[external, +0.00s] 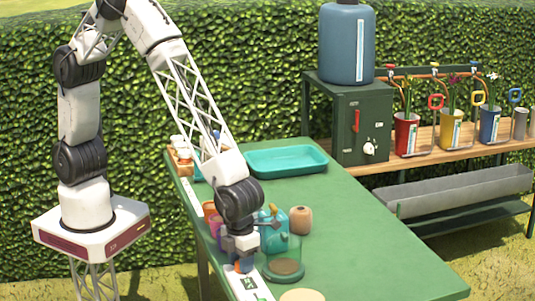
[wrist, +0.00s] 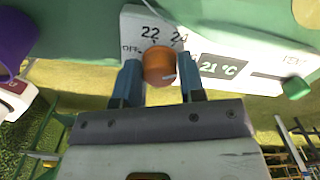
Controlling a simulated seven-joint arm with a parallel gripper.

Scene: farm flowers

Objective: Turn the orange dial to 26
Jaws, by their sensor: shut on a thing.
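The orange dial (wrist: 159,65) sits on a white control panel (wrist: 190,22), with my gripper (wrist: 160,74) closed around it, one blue finger on each side. Marks OFF, 22 and 24 show around the dial; no 26 mark is readable. Which mark the dial points at, I cannot tell. In the external view my gripper (external: 243,262) is low over the panel (external: 252,287) at the table's near left edge, and mostly hides the dial.
A green button (wrist: 296,87) lies on the panel's right part. A purple cup (wrist: 14,40) is at the left. On the green table (external: 365,245), a glass dome with a dark base (external: 283,268) stands close to my gripper, with a brown pot (external: 301,220) behind. The table's right side is clear.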

